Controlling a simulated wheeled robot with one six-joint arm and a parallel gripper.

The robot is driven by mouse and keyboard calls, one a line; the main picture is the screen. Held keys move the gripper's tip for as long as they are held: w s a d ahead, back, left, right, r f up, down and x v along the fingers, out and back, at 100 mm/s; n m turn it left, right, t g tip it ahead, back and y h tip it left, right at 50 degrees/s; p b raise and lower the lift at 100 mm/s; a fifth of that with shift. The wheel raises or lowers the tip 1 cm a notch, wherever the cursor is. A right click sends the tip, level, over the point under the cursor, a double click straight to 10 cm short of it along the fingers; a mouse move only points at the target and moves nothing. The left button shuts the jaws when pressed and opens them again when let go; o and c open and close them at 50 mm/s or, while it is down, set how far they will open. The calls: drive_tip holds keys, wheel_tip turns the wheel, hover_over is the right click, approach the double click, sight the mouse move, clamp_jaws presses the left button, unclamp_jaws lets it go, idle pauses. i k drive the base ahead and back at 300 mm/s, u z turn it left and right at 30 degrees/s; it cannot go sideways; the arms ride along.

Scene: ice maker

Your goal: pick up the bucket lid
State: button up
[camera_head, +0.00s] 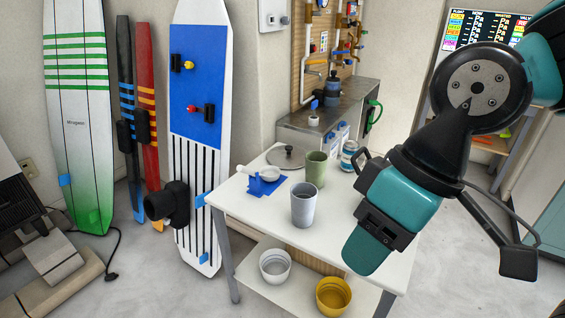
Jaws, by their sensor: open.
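A round grey lid (285,157) with a small dark knob lies at the far left corner of the white table (245,208). Its top and knob are in clear view, and nothing rests on it. My gripper (383,228), on the teal and black end of my arm, is over the right side of the table. It is open, and I see nothing held in it. It is apart from the lid, to the right and nearer the camera. The fingertips are hard to make out from this side.
A green cup (316,169) and a grey cup (303,204) stand between lid and gripper. A white scoop (264,173) on a blue holder and a jar (349,155) are nearby. White (275,266) and yellow (333,297) buckets stand below. A metal machine (310,133) is behind.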

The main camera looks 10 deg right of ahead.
sight(284, 157)
drive_tip(key=z, duration=0.35)
drive_tip(key=k, duration=0.25)
drive_tip(key=u, duration=1.45)
drive_tip(key=i, duration=0.95)
drive_tip(key=u, duration=0.55)
drive_tip(key=i, duration=0.9)
drive_tip(key=z, duration=0.65)
drive_tip(key=i, duration=0.65)
drive_tip(key=z, duration=1.15)
drive_tip(key=i, duration=0.45)
drive_tip(key=z, duration=0.4)
